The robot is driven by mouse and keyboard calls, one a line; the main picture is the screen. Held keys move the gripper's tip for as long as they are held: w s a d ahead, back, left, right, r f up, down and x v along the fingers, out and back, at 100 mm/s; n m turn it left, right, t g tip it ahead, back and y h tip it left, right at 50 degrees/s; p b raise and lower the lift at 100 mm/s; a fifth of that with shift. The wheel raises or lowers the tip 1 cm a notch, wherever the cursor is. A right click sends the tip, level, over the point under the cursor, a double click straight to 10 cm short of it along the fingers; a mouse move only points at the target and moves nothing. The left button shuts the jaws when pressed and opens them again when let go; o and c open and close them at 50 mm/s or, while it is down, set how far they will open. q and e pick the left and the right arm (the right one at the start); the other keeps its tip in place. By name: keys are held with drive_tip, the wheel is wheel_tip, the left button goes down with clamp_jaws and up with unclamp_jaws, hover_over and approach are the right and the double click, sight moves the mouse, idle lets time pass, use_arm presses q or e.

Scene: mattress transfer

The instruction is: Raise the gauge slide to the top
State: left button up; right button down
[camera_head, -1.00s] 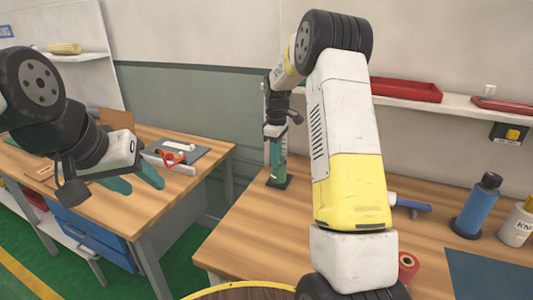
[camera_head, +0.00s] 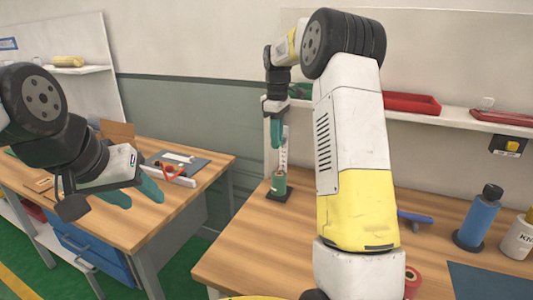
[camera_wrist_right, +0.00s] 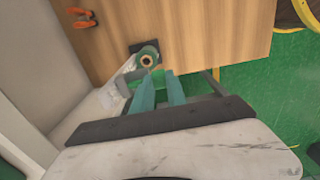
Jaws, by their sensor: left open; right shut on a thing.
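The gauge stands upright on the right-hand workbench. Its black base (camera_head: 278,193) carries a green cylinder (camera_head: 279,180) and a pale marked post (camera_head: 284,150). My right gripper (camera_head: 276,144) is beside the upper post, its teal fingers pointing down and shut on the gauge slide, well above the cylinder. The slide itself is mostly hidden by the fingers. In the right wrist view, the fingers (camera_wrist_right: 160,76) point toward the round top of the green cylinder (camera_wrist_right: 149,58), lower down. My left gripper (camera_head: 144,202) is open and empty, over the left-hand bench.
A wall shelf (camera_head: 460,119) holds a red tray (camera_head: 411,103) behind the right arm.

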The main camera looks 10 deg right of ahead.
drive_tip(key=shift+r, duration=0.5)
drive_tip(key=shift+w, duration=0.1)
drive_tip(key=c, duration=1.3)
unclamp_jaws()
drive_tip(key=shift+r, duration=0.1)
wheel_tip(320, 180, up, 8)
drive_tip(key=shift+f, duration=0.2)
